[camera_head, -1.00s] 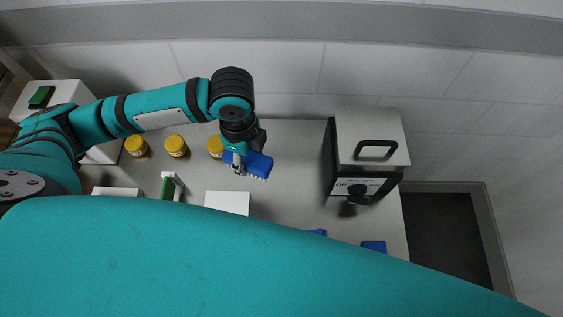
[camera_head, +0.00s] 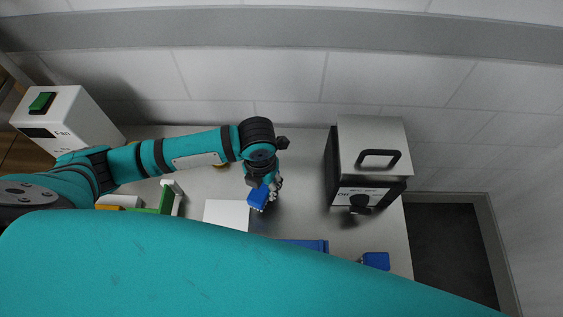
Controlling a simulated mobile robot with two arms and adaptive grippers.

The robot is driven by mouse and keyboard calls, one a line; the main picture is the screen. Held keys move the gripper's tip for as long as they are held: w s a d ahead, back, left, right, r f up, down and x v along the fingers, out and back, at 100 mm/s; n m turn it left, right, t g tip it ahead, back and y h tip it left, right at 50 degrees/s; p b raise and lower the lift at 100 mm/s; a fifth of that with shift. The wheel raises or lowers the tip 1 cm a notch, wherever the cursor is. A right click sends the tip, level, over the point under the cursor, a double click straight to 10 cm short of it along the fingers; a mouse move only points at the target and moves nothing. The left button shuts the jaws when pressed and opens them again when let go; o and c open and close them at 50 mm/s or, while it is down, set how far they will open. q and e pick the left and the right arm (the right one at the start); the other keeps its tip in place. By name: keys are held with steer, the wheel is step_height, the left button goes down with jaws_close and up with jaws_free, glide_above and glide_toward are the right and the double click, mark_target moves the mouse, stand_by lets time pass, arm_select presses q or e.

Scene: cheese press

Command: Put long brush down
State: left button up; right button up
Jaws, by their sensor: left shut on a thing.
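My left gripper (camera_head: 270,186) is shut on a blue brush (camera_head: 257,199) with a block-shaped end. It holds the brush over the middle of the steel table (camera_head: 303,200), beside the right edge of a white block (camera_head: 238,206). Only the blue end of the brush shows clearly; the rest is hidden by the gripper or turned away. I cannot tell how high the brush is above the table. My right gripper is not in view.
A steel box appliance (camera_head: 370,150) with a black handle stands to the right. Blue objects (camera_head: 318,245) (camera_head: 376,261) lie near the front. A yellow jar (camera_head: 221,163) shows partly behind my arm.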

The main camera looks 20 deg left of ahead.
arm_select(q)
steer(key=w, duration=0.3)
steer(key=w+d, duration=0.1)
steer(key=w, duration=0.2)
steer(key=w+p, duration=0.1)
steer(key=w, duration=0.2)
steer(key=shift+w+d+f, duration=0.15)
steer(key=shift+d+f, duration=0.15)
steer(key=shift+f, duration=0.1)
steer(key=shift+w+f, duration=0.2)
steer(key=shift+f, duration=0.1)
step_height(320, 180, down, 2)
steer(key=shift+f+p, duration=0.25)
steer(key=shift+p, duration=0.1)
steer(key=shift+f, duration=0.25)
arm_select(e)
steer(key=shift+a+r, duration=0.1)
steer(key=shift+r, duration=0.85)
arm_select(q)
steer(key=shift+f, duration=0.15)
steer(key=o, duration=1)
